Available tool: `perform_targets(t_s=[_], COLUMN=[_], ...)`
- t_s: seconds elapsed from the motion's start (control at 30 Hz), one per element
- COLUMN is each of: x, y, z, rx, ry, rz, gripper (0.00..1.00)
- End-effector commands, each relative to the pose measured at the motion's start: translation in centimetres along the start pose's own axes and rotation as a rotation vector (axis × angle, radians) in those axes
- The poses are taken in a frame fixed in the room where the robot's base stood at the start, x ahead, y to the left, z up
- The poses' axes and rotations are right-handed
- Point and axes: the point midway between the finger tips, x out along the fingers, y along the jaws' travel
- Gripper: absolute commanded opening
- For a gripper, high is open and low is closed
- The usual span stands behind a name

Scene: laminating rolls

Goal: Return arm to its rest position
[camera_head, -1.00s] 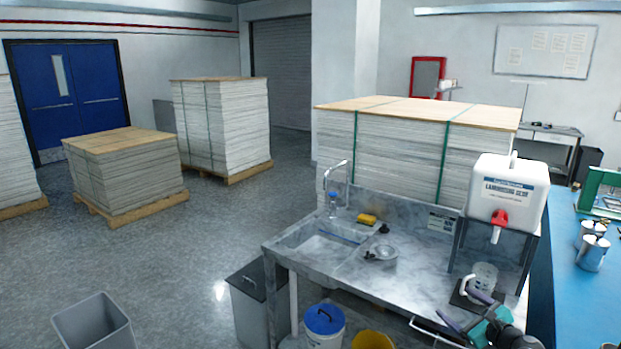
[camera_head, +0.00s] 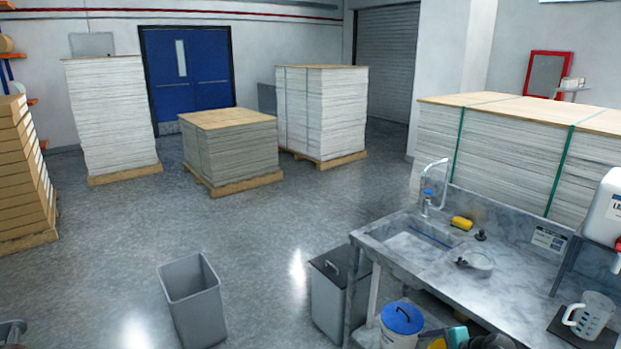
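A clear measuring jug (camera_head: 594,315) with a white handle stands on a dark pad on the bench, apart from my gripper. The white glue container (camera_head: 608,210) stands above it on a stand, partly out of frame.
An open grey bin (camera_head: 193,300) stands on the floor. Pallet stacks (camera_head: 230,150) stand farther back before the blue doors (camera_head: 188,75). The middle floor is clear.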

Motion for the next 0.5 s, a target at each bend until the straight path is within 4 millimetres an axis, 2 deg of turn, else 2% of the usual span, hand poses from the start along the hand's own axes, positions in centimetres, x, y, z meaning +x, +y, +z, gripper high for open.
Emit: perform_targets(t_s=[0.03,0.2,0.5], x=[0.9,3.5,6.7], y=[0.3,1.8,4.8], z=[1.3,4.8,10.2], rx=[-0.058,-0.261,-0.625], ry=[-0.011,-0.041,-0.104], rz=[0.035,0.154,0.354], gripper=[0.81,0.81,0.81])
